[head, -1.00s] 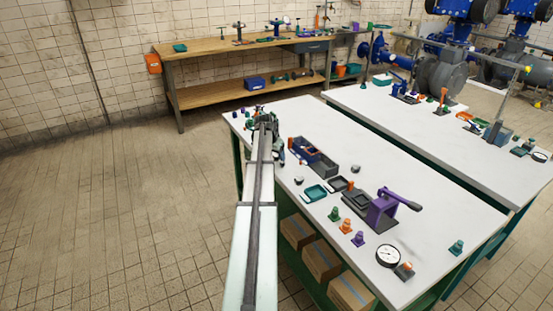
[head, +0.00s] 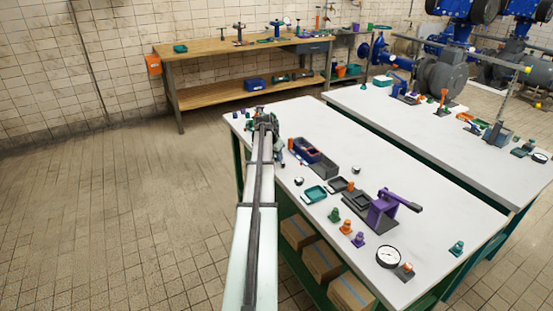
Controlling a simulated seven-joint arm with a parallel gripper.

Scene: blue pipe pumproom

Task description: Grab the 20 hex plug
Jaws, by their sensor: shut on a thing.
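My gripper (head: 278,152) is at the far end of my outstretched arm, over the left edge of the white table (head: 430,185). It is shut on a small part, mostly hidden by the hand and too small to identify as the 20 hex plug. Several small plug-like parts stand on the same table: a green one (head: 335,215), an orange one (head: 346,227) and a purple one (head: 358,240) stand in a row near the front edge. Another teal one (head: 456,248) stands at the right. Their sizes cannot be read.
An open dark box (head: 325,168), a teal tray (head: 315,194), a purple lever press (head: 383,207) and a round dial gauge (head: 388,257) stand right of my gripper. Small blue parts (head: 236,115) lie at the far left corner. Clear tabletop lies behind the press.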

